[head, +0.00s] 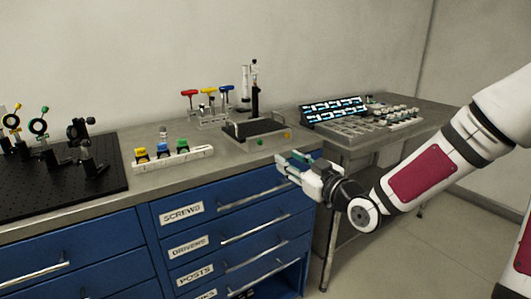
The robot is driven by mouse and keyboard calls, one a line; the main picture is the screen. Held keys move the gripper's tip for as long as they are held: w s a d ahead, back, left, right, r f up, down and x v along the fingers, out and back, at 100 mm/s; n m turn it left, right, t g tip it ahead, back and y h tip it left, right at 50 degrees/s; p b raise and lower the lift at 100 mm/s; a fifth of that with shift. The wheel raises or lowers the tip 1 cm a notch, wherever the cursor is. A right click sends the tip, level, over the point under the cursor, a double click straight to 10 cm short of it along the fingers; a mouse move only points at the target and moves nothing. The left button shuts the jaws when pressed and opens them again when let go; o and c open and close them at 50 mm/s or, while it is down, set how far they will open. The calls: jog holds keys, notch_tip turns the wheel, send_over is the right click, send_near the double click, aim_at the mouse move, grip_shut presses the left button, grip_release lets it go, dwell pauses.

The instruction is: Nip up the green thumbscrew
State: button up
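Another green knob (181,144) is in a white rack (172,159), beside a blue one (162,148) and a yellow one (141,154). At this size I cannot tell which green piece is the thumbscrew. My gripper (294,164) is just off the bench's front edge, right of and a little below the green knob by the fixture. Its fingers look apart, with nothing seen between them.
A stand of red, yellow and blue T-handled drivers (208,108) is at the back. A black breadboard (60,185) with optic mounts fills the left. A lit panel and sorting tray (345,124) lie on the right-hand table. Blue drawers (230,235) with bar handles are below the bench.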

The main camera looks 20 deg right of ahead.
aim_at(261, 143)
jog(key=b+x, duration=0.2)
jog(key=x, duration=1.1)
grip_shut()
